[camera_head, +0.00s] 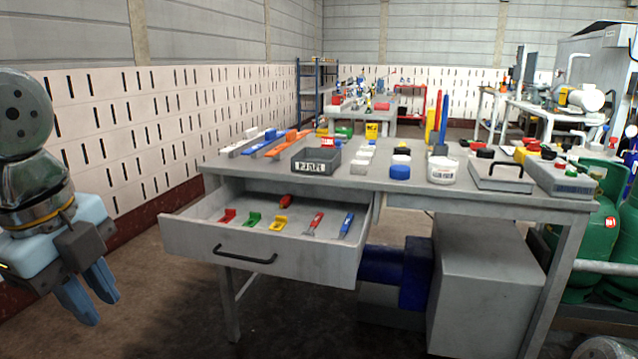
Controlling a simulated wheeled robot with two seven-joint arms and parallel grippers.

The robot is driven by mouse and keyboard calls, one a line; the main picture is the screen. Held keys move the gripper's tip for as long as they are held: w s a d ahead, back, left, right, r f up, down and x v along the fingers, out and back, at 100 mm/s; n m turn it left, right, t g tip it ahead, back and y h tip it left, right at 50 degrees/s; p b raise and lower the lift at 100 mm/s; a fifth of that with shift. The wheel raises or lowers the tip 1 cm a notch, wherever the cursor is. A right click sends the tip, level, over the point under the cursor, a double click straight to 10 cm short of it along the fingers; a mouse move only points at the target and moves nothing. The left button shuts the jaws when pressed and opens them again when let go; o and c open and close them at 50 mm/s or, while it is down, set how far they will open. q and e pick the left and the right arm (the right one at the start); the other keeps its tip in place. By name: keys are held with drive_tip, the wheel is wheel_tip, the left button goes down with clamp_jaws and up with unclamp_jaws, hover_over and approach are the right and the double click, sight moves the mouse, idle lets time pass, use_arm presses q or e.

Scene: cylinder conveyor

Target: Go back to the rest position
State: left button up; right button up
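My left gripper (88,292) hangs at the left edge of the head view, pointing down, with two blue fingers. A gap shows between the fingers and nothing is between them. It is in front of and to the left of the open drawer (260,252), apart from it. My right gripper is not in view. The workbench (445,185) stands ahead with its drawer pulled out. In the drawer lie red, green and yellow pieces, a red-handled tool (314,222) and a blue-handled tool (347,224).
On the bench stand a grey bin (316,158), a white tub (441,170), a grey case (498,176) and several small parts. A grey cabinet (482,285) is under the bench. Green gas cylinders (601,240) stand at the right. The floor left of the drawer is clear.

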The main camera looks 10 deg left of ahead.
use_arm(q)
drive_tip(key=w+d+f+n+h, duration=0.1)
drive_tip(key=w+d+f+n, duration=0.35)
drive_tip(key=w+f, duration=1.1)
drive_tip(key=w+d+f+n+g+h, duration=0.15)
drive_tip(key=d+f, duration=0.25)
drive_tip(key=f, duration=0.5)
drive_tip(key=w+d+f+n, duration=0.2)
drive_tip(key=w+d+f, duration=0.15)
drive_tip(key=f, duration=0.55)
drive_tip(key=s+d+f+n, duration=0.2)
drive_tip(key=s+f+n, duration=0.2)
drive_tip(key=f, duration=0.4)
drive_tip(key=s+d+f+n+h+p, duration=0.1)
drive_tip(key=s+d+f+n, duration=0.2)
drive_tip(key=s+f, duration=0.3)
drive_tip(key=s+d+f+n, duration=0.2)
drive_tip(key=s+f+n, duration=0.3)
drive_tip(key=f, duration=0.7)
drive_tip(key=shift+s+d+f+n+p, duration=0.2)
drive_tip(key=shift+s+d+n+p, duration=0.1)
drive_tip(key=shift+n+p, duration=0.1)
